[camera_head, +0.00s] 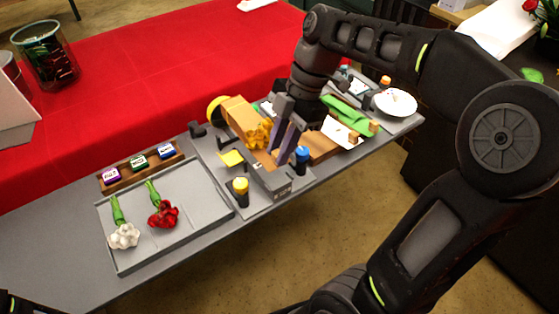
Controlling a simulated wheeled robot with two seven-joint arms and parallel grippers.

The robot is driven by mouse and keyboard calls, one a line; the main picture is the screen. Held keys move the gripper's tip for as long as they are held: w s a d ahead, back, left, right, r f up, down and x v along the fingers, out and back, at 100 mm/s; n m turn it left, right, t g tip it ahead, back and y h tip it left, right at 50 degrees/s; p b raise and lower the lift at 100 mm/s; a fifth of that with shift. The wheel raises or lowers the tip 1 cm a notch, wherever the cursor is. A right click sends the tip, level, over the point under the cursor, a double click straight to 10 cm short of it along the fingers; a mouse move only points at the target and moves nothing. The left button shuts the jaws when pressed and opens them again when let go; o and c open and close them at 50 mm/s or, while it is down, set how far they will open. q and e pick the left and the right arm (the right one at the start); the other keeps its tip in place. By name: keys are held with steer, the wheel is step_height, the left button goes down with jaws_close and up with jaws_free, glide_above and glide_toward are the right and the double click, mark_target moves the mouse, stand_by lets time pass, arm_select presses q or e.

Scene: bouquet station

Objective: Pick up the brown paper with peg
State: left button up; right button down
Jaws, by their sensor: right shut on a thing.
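The brown paper with peg (237,113) shows as a tan sheet in the middle of the station, left of my right gripper. Yellow flowers (259,134) show in front of it. My right gripper (279,155) reaches down beside them and is shut; its fingers hide the peg and the exact grip. My left gripper is not in view.
Green paper (348,114) and white paper (338,131) with wooden pegs lie to the right, beside a dark brown surface (322,147). A grey tray (193,215) holds red and white flowers. Yellow-topped and blue-topped holders stand near the front edge.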

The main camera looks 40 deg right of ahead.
step_height(320, 180, up, 4)
steer(key=p, duration=0.2)
steer(key=shift+p, duration=0.35)
steer(key=shift+f, duration=0.1)
